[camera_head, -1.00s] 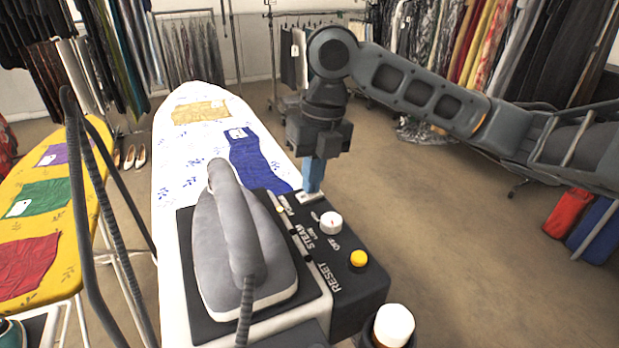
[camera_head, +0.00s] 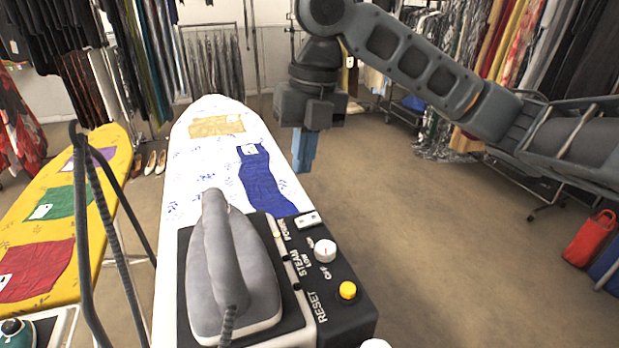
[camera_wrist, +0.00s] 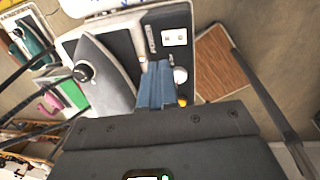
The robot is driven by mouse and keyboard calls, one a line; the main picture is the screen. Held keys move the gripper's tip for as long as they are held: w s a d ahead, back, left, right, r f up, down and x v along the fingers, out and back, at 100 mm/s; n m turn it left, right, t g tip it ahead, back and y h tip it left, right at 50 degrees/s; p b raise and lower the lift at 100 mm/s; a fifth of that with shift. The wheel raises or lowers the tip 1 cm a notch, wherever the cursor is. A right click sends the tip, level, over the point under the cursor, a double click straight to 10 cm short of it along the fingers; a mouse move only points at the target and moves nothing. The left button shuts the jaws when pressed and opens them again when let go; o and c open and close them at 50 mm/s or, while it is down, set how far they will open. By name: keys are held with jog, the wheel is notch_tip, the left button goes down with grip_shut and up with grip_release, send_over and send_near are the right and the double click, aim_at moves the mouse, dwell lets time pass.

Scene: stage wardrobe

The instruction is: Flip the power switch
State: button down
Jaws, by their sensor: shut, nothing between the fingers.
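The white power switch (camera_head: 307,220) sits at the far end of the black control panel (camera_head: 345,318), beside the POWER label. It also shows in the wrist view (camera_wrist: 174,37), with nothing over it. My gripper (camera_head: 303,168), with blue fingers, is shut and empty. It is in the air above and beyond the switch, apart from it. In the wrist view my gripper's blue fingers (camera_wrist: 157,72) point toward the panel. I cannot tell which way the switch is set.
A white steam knob (camera_head: 325,250) and a yellow reset button (camera_head: 347,290) are on the same panel. A grey iron (camera_head: 225,270) stands left of it on the white ironing board (camera_head: 185,180). A yellow board (camera_head: 25,225) is at left.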

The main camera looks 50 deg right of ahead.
jog(key=shift+w+a+r, duration=0.1)
jog(key=shift+a+r, duration=0.05)
jog(key=shift+r, duration=0.9)
jog(key=shift+w+a+r, duration=0.1)
jog(key=shift+r, duration=0.9)
jog(key=shift+s, duration=0.1)
